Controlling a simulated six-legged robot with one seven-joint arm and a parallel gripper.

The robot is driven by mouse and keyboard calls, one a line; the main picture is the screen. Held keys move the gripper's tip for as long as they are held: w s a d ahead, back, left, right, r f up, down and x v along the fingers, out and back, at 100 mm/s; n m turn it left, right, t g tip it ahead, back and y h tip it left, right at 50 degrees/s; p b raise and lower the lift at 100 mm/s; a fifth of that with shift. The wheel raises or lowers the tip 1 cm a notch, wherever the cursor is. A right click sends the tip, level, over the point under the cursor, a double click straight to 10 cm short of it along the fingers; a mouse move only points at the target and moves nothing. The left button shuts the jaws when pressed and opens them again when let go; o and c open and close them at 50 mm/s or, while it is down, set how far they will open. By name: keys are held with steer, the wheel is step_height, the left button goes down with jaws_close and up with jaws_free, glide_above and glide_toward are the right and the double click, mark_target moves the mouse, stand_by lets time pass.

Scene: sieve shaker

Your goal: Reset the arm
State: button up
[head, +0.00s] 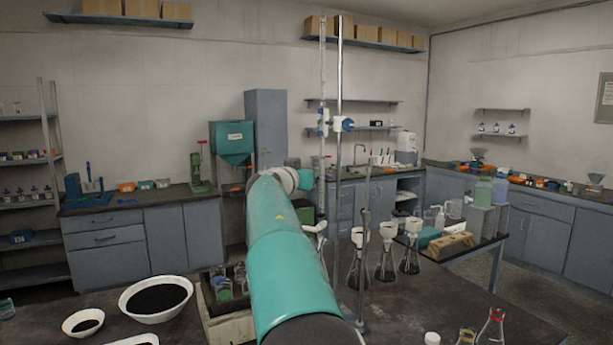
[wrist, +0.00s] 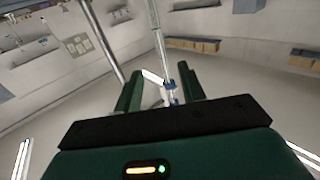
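My teal arm (head: 285,250) reaches forward from the bottom of the head view over the dark table. Its far end is bent and partly hidden behind its own links, so I cannot make out the fingers there. In the wrist view my gripper (wrist: 160,90) shows two dark green fingers standing apart. Nothing is held between them. A metal stand rod with a blue clamp (wrist: 171,84) shows beyond the fingers. The wrist view is tilted and looks toward walls and high shelves.
Tall metal stand rods (head: 339,150) rise close to the right of my arm. Several flasks with white funnels (head: 386,250) stand right of them. A wooden crate (head: 230,325) and a white bowl (head: 156,312) are left of the arm.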

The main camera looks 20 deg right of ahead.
steer(key=s+d+f+g+y, duration=0.25)
steer(key=s+f, duration=0.25)
steer(key=s, duration=0.4)
steer(key=s+d+f+g+y, duration=0.2)
steer(key=s+d+f, duration=0.25)
steer(key=s, duration=0.55)
steer(key=s+a+f+n+g+y, duration=0.1)
steer(key=s+a+f, duration=0.4)
steer(key=s, duration=0.5)
steer(key=s+a+f+n+g+y, duration=0.1)
steer(key=s+a+f+n+y, duration=0.2)
steer(key=s+f, duration=0.4)
steer(key=s+a+f+n+g+y, duration=0.1)
steer(key=s+a+f+n+y, duration=0.2)
steer(key=s, duration=1)
steer(key=a+f+n, duration=0.1)
steer(key=a+f, duration=0.2)
steer(key=a, duration=0.1)
steer(key=shift+s+a+f+g, duration=0.2)
steer(key=shift+s+f+g, duration=0.15)
steer(key=shift+s, duration=0.05)
